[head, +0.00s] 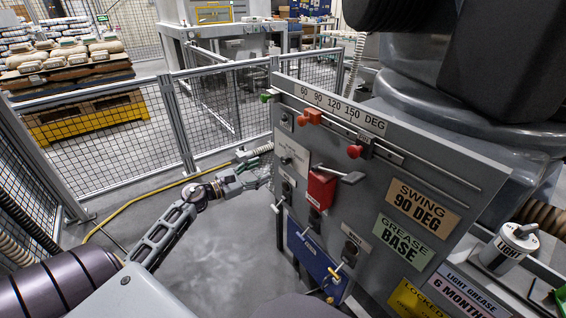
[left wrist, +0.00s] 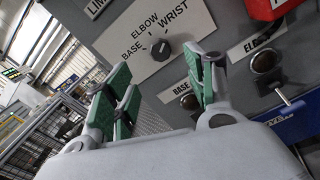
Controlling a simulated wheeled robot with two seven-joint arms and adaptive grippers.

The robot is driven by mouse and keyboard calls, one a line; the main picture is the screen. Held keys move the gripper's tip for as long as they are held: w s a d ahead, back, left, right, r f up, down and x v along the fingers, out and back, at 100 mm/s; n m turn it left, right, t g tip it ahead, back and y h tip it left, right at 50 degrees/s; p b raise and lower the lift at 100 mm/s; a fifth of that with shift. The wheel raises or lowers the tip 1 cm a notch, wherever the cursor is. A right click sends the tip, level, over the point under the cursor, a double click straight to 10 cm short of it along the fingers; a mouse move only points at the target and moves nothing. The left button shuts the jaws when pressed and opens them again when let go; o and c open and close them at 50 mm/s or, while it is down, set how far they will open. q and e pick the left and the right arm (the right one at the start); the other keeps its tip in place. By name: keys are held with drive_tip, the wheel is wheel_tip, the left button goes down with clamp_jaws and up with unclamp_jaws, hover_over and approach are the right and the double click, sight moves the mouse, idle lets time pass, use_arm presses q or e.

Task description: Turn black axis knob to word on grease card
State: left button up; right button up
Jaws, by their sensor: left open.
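The black axis knob (left wrist: 160,50) sits on a white plate marked BASE, ELBOW and WRIST on the grey panel; which word it points to is hard to tell. In the head view the knob (head: 286,160) is small. The green grease card (head: 403,242) reads GREASE BASE, on the panel's lower right. My left gripper (head: 264,174) is at the panel's left edge, near the knob plate. In the left wrist view its green-padded fingers (left wrist: 162,80) are spread and empty, with the knob beyond and between them, apart from both. My right gripper is not in view.
A red switch box (head: 320,190) with a grey lever juts out right of the knob. Red sliders (head: 355,151) sit on the degree rail above. A blue panel (head: 312,262) is below.

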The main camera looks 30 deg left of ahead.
sight(283, 161)
use_arm(q)
drive_tip(key=shift+x, duration=4.9)
drive_tip(key=shift+w+d+b, duration=0.2)
drive_tip(key=shift+w+b, duration=0.1)
drive_tip(key=shift+w, duration=0.2)
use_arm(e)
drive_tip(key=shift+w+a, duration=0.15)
use_arm(q)
drive_tip(key=c, duration=1.1)
drive_tip(key=shift+o, duration=0.2)
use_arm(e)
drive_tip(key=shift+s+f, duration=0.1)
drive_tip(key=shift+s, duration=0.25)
